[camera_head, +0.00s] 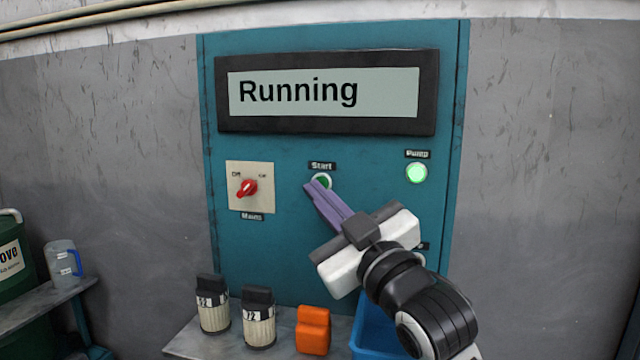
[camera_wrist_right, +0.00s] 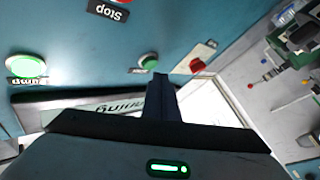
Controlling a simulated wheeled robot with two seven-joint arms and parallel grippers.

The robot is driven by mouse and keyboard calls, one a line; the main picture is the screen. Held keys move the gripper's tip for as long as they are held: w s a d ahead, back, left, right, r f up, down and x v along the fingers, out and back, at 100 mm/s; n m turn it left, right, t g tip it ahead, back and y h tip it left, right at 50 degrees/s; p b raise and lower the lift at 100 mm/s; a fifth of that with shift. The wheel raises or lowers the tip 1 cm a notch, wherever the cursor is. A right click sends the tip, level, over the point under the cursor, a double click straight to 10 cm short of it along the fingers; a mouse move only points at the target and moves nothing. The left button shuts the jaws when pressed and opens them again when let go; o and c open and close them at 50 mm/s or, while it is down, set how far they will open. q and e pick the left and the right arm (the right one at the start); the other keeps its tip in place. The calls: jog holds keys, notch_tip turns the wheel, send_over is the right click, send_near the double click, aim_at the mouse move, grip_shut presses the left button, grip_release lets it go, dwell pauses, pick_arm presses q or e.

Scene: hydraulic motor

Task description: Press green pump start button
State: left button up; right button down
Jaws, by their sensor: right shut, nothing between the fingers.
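The green start button (camera_head: 322,181) with a pale ring sits under the "Start" label on the teal panel (camera_head: 290,260). It also shows in the right wrist view (camera_wrist_right: 149,61), just past the fingertips. My right gripper (camera_head: 312,188) is shut and empty, its purple-tinted fingers pointing at the button's lower left edge in the head view. The fingertips overlap the button's edge there; I cannot tell whether they touch it. The round "Pump" light (camera_head: 417,172) glows green. The display (camera_head: 390,92) reads "Running". My left gripper is not in view.
A red mains switch (camera_head: 247,188) is left of the start button. A "Stop" label (camera_wrist_right: 108,12) shows in the wrist view. Below the panel, two filters (camera_head: 259,325), an orange object (camera_head: 313,332) and a blue bin (camera_head: 366,338) stand. A jug (camera_head: 62,262) is at left.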

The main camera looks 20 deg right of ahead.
jog(key=shift+s, duration=0.1)
jog(key=s+a, duration=0.1)
jog(key=s, duration=0.1)
jog(key=s+a+p, duration=0.1)
jog(key=s, duration=0.1)
jog(key=shift+a, duration=0.35)
dwell(0.7)
